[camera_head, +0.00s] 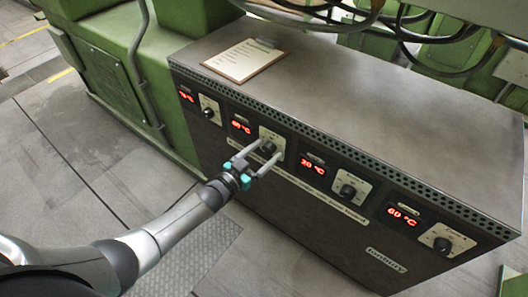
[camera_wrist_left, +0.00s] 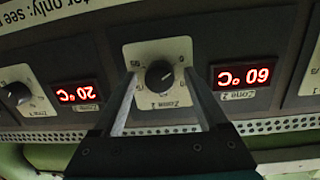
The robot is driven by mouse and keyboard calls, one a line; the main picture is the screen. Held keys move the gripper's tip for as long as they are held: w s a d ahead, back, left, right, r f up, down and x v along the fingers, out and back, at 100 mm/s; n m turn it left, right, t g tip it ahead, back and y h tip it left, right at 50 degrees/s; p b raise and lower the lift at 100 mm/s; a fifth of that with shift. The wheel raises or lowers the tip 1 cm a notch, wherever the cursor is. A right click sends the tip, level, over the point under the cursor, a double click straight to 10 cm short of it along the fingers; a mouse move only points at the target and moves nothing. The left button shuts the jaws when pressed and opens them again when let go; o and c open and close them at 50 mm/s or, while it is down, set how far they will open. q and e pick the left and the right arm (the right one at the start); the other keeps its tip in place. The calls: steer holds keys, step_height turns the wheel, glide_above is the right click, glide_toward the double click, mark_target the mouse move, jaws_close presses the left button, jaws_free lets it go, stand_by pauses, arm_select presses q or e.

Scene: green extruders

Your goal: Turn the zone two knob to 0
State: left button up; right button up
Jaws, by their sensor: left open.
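The zone two knob (camera_head: 268,147) is a round black dial on a pale plate, second from the left in the control panel's row. In the left wrist view, which shows the panel upside down, the knob (camera_wrist_left: 159,76) sits in the middle. The zone two display (camera_wrist_left: 241,75) beside it glows red and reads 60 °C. My left gripper (camera_head: 271,149) is open, with one finger to each side of the knob. In the left wrist view the fingers stand apart from it, with gaps showing. I cannot tell how deep they reach. My right gripper is not in view.
The dark cabinet (camera_head: 400,105) has a flat top holding a clipboard (camera_head: 243,60). Other knobs lie along the panel, including one to the right (camera_head: 349,190) and one at the far right (camera_head: 442,244). Black hoses hang behind. The grey floor at left is clear.

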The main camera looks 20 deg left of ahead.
arm_select(q)
steer(key=shift+s+a, duration=0.1)
steer(key=shift+s, duration=0.15)
steer(key=shift+s+a+r+p, duration=0.1)
steer(key=shift+s+a+p, duration=0.15)
steer(key=shift+s+p, duration=0.3)
steer(key=p+v, duration=0.4)
steer(key=v, duration=0.9)
steer(key=shift+s, duration=0.25)
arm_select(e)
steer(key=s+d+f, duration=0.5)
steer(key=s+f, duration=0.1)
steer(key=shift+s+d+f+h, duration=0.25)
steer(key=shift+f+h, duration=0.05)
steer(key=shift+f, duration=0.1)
arm_select(q)
steer(key=shift+a, duration=0.1)
